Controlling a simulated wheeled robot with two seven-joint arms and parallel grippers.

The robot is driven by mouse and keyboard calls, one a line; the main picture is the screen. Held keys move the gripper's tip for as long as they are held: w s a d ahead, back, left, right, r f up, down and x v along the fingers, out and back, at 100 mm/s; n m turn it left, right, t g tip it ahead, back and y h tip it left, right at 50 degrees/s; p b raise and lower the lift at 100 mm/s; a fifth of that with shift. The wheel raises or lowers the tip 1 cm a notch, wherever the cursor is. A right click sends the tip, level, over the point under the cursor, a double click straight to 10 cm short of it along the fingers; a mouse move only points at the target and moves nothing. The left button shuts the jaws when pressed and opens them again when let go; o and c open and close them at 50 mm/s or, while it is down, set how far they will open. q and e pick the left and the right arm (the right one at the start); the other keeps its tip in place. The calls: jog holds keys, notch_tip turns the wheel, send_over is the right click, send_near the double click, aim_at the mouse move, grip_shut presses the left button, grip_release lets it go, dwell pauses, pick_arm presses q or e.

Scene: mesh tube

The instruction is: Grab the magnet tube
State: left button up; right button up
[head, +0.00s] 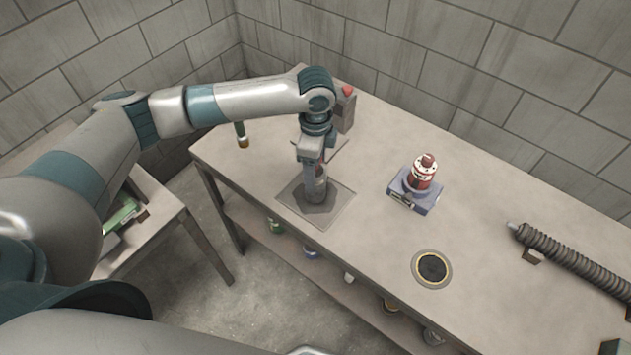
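My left gripper (309,178) points down over the table, at a dark cylindrical tube with a reddish upper part (321,186). The tube stands upright on a square grey plate (337,210) set in the tabletop. The gripper's fingers overlap the tube's left side, and I cannot tell whether they touch or hold it. A red and white canister (423,172) stands upright on a blue-grey block (415,196) to the right. I cannot tell for sure which of the two is the magnet tube. My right gripper is out of view.
A round black pad with a yellow ring (432,268) lies on the table (375,240). A ribbed dark hose (575,262) lies at the right. A grey box with a red button (345,108) stands behind my gripper. Jars sit on the lower shelf. A side table (150,225) is at left.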

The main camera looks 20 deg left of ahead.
pick_arm(q)
jog(key=shift+r, duration=0.1)
grip_shut()
jog(key=shift+r, duration=0.1)
dwell(0.3)
jog(key=shift+r+b, duration=0.4)
jog(key=shift+r, duration=0.2)
notch_tip(320, 180, up, 2)
jog(key=shift+r+b, duration=0.25)
jog(key=shift+b, duration=0.35)
jog(key=s+d+r+b, duration=0.2)
jog(key=d+r, duration=0.5)
jog(key=d, duration=0.4)
jog(key=shift+s+d+b, duration=0.2)
jog(key=shift+s+b, duration=0.2)
jog(key=shift+b, duration=0.15)
